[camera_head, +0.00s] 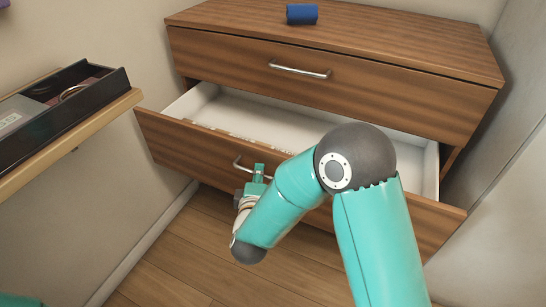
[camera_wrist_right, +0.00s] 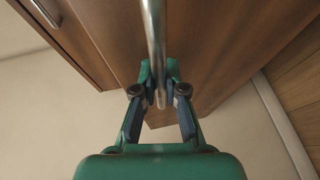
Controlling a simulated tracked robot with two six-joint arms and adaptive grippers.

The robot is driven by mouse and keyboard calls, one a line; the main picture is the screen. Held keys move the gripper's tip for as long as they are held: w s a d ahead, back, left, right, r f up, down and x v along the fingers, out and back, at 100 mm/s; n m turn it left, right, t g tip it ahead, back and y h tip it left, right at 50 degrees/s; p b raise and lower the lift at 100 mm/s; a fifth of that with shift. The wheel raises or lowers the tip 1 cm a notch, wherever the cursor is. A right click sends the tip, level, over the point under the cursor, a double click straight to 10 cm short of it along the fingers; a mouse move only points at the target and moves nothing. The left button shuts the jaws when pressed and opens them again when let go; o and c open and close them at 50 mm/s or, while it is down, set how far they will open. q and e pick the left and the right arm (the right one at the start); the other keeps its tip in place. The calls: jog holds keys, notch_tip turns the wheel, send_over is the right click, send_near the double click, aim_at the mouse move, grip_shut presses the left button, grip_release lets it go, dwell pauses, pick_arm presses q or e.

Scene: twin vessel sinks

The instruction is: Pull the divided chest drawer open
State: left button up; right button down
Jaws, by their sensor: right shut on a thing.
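The wooden chest (camera_head: 340,38) has two drawers in view. The lower drawer (camera_head: 180,143) stands pulled out, its white inside (camera_head: 260,112) showing; my right arm hides part of it. The upper drawer (camera_head: 330,92) is closed. My right gripper (camera_head: 257,174) is at the lower drawer's front, shut on its metal bar handle (camera_head: 240,164). In the right wrist view the fingers (camera_wrist_right: 160,90) close around the handle bar (camera_wrist_right: 154,40). My left gripper is not in view.
A blue cylinder (camera_head: 301,14) lies on the chest top. At left, a wooden shelf (camera_head: 100,122) carries a black tray (camera_head: 60,118) with small items. A pale wall stands close on the chest's right. The wooden floor (camera_head: 170,255) before the drawer is clear.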

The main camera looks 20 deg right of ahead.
jog(key=shift+s+a+f+p, duration=0.15)
jog(key=shift+s+a+p, duration=0.05)
jog(key=shift+s+a, duration=0.7)
jog(key=shift+s+a+f+p, duration=0.1)
jog(key=shift+s+a+p, duration=0.05)
jog(key=shift+s+a, duration=0.65)
jog(key=c, duration=1.2)
grip_release()
jog(key=shift+w, duration=0.15)
jog(key=shift+r, duration=0.15)
jog(key=shift+a, duration=0.1)
jog(key=v, duration=0.7)
jog(key=shift+s, duration=0.25)
jog(key=shift+a, duration=0.1)
